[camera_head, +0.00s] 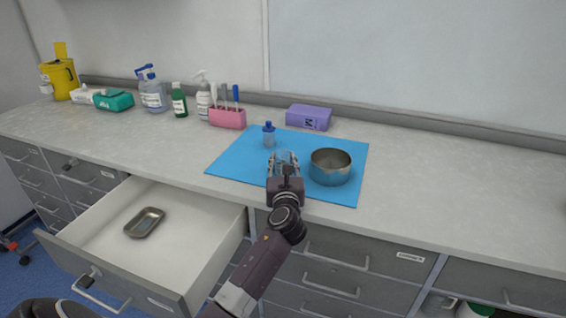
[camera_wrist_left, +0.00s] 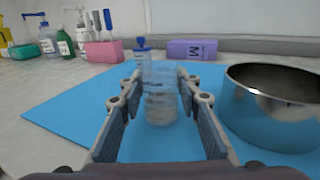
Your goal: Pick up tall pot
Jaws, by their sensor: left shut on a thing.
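A clear, see-through tall pot (camera_wrist_left: 161,95) stands upright between the fingers of my left gripper (camera_head: 284,161). In the head view the pot (camera_head: 286,156) is small and partly hidden by the fingers. My left gripper is shut on it, with one finger on each side, over the blue mat (camera_head: 235,165). Whether its base touches the mat is hard to tell. My right gripper is not in view.
A metal bowl (camera_head: 331,168) stands close to the right of my left gripper. A blue-capped bottle (camera_head: 268,136) stands just behind the pot. A purple box (camera_head: 309,117) and a pink holder (camera_head: 227,118) are farther back. An open drawer (camera_head: 180,210) holds a metal tray (camera_head: 145,223).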

